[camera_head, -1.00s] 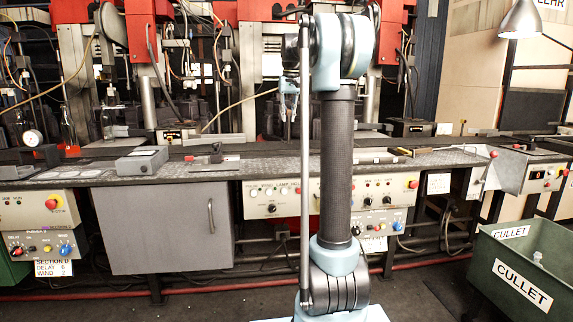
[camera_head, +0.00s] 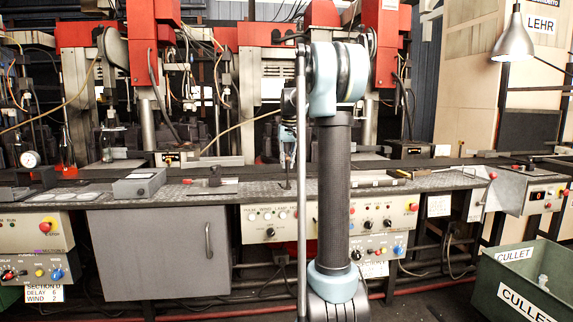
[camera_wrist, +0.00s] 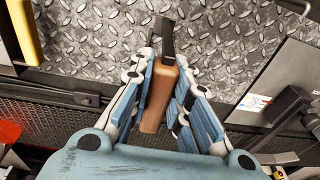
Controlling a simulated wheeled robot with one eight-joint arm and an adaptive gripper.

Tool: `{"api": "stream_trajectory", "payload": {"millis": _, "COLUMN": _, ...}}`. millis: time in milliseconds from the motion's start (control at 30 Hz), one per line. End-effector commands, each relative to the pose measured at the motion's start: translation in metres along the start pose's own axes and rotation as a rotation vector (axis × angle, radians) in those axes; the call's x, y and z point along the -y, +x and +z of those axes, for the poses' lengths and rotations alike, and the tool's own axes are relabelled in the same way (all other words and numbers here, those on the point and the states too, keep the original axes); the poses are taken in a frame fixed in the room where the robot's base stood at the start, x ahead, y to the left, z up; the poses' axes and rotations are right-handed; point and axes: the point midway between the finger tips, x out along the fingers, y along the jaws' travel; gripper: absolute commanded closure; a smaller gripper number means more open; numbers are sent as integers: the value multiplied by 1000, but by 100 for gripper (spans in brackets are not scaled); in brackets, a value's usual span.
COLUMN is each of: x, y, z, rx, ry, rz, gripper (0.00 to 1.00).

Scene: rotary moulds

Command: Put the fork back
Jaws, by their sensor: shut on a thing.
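The fork has a brown wooden handle (camera_wrist: 160,100) and a dark metal shaft (camera_wrist: 168,38) in the wrist view. My gripper (camera_wrist: 168,88) is shut around the handle, with blue-padded fingers on both sides. The shaft points away over the diamond-plate bench top. In the head view my gripper (camera_head: 288,158) hangs over the bench beside my arm, with a thin dark piece of the fork (camera_head: 288,180) below it. The fork's far end is not clear, and I cannot tell whether it touches the bench.
The diamond-plate bench top (camera_head: 255,191) runs across the view. A grey box (camera_head: 139,183) and a small red-topped tool (camera_head: 214,178) lie left of my gripper. Machines with red housings stand behind. A green cullet bin (camera_head: 520,275) is at lower right.

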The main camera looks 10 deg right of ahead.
Motion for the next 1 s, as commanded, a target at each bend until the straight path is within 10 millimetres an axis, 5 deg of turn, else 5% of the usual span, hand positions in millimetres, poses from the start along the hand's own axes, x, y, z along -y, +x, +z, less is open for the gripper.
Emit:
{"api": "stream_trajectory", "payload": {"millis": 233, "x": 0, "y": 0, "z": 0, "rx": 0, "ry": 0, "rz": 0, "gripper": 100}}
{"api": "stream_trajectory", "payload": {"millis": 267, "x": 0, "y": 0, "z": 0, "rx": 0, "ry": 0, "rz": 0, "gripper": 76}}
{"api": "stream_trajectory", "payload": {"millis": 333, "x": 0, "y": 0, "z": 0, "rx": 0, "ry": 0, "rz": 0, "gripper": 62}}
{"api": "stream_trajectory", "payload": {"millis": 767, "x": 1, "y": -5, "z": 0, "rx": 0, "ry": -1, "rz": 0, "gripper": 62}}
{"api": "stream_trajectory", "payload": {"millis": 1000, "x": 1, "y": -40, "z": 0, "rx": 0, "ry": -1, "rz": 0, "gripper": 62}}
